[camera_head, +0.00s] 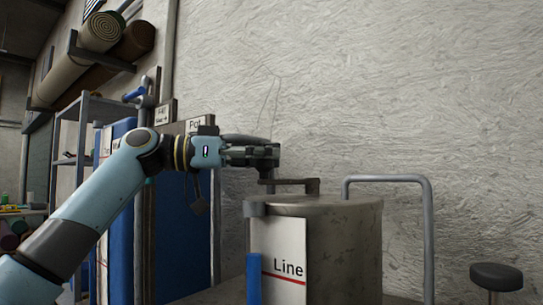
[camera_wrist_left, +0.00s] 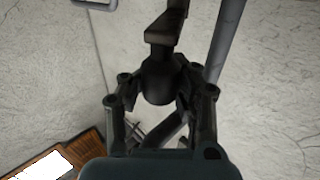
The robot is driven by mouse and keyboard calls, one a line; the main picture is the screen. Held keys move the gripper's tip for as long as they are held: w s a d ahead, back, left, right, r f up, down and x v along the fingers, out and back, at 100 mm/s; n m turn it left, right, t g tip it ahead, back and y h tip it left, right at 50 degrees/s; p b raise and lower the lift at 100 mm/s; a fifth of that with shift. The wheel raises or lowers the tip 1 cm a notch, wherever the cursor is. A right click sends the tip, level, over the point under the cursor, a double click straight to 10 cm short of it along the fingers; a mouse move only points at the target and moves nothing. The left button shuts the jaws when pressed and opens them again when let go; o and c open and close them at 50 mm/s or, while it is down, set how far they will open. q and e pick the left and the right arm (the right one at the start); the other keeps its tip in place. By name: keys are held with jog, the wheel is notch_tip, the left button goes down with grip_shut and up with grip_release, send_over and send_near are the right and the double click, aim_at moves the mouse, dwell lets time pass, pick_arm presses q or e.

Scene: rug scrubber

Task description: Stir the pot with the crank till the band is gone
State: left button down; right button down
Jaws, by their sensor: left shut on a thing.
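The pot (camera_head: 345,235) is a grey, stained metal drum standing low in the middle of the head view. The crank (camera_head: 298,184) is a dark bar across the pot's top, with an upright handle at its left end. My left gripper (camera_head: 267,155) reaches in from the left and is shut on that handle, above the pot's lid. In the left wrist view the dark, rounded handle (camera_wrist_left: 158,82) sits between the fingers. The crank arm (camera_wrist_left: 163,30) runs away from it. No band can be made out, and the pot's inside is hidden. My right gripper is not in view.
A white card marked "Line" (camera_head: 288,248) with a red line is on the pot's front, beside a blue strip (camera_head: 253,279). A grey pipe rail (camera_head: 388,179) and a dark stool (camera_head: 496,277) stand right. A "Pot" sign (camera_head: 196,125) and blue panels are behind my arm.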

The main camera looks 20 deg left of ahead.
pick_arm(q)
jog(key=c, duration=1.5)
grip_release()
jog(key=shift+a+f, duration=0.1)
jog(key=shift+f, duration=0.05)
jog(key=shift+c, duration=0.2)
jog(key=o, duration=0.5)
jog(key=shift+s+a, duration=0.25)
jog(key=shift+a, duration=0.3)
jog(key=shift+c, duration=0.2)
jog(key=shift+o, duration=0.7)
jog(key=shift+d, duration=0.1)
jog(key=shift+w+d, duration=0.1)
jog(key=shift+d, duration=0.15)
jog(key=v, duration=1.2)
